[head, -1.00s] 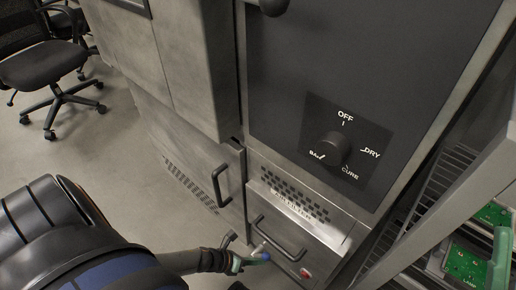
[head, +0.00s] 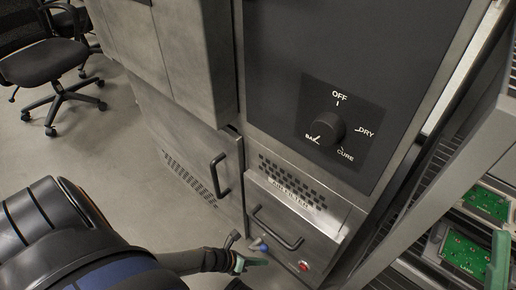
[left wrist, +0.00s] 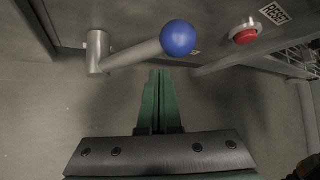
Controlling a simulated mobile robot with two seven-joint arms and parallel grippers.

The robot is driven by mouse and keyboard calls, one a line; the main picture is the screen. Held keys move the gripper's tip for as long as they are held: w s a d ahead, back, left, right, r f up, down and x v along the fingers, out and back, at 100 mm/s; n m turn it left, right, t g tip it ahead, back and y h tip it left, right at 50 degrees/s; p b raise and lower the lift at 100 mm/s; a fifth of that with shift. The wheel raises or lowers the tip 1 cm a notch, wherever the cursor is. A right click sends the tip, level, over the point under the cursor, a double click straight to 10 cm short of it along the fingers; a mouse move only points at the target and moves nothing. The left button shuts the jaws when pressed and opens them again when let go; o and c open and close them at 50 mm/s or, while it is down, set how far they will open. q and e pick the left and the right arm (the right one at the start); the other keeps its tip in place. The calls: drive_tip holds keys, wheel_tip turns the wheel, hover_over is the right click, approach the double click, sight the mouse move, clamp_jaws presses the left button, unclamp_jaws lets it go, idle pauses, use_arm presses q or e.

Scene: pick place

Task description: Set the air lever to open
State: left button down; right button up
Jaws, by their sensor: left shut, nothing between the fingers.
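The air lever is a metal rod with a blue ball knob (head: 264,247) low on the front of the grey cabinet. In the left wrist view the rod (left wrist: 135,54) runs sideways from its round pivot (left wrist: 97,54) to the blue ball at its right end. My left gripper (head: 266,262) is shut and empty, its green fingers just below the ball in the head view. In the left wrist view its fingertips (left wrist: 160,72) end just beneath the rod near the ball; I cannot tell whether they touch. A green part at the right edge may be my right gripper (head: 499,262); its jaws are unclear.
A red button (left wrist: 245,36) marked RESET sits right of the lever. A drawer handle (head: 277,230) is just above it, and a black dial (head: 326,129) higher up. Racks with green circuit boards (head: 464,252) stand at right. The floor at left is open, with office chairs (head: 52,70).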

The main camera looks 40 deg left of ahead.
use_arm(q)
drive_tip(key=s+a+r+p, duration=0.2)
drive_tip(key=s+a+r, duration=0.1)
drive_tip(key=s+a, duration=0.3)
drive_tip(key=shift+s+a+r+p, duration=0.15)
drive_tip(key=shift+r+p, duration=0.05)
drive_tip(key=shift+p, duration=0.15)
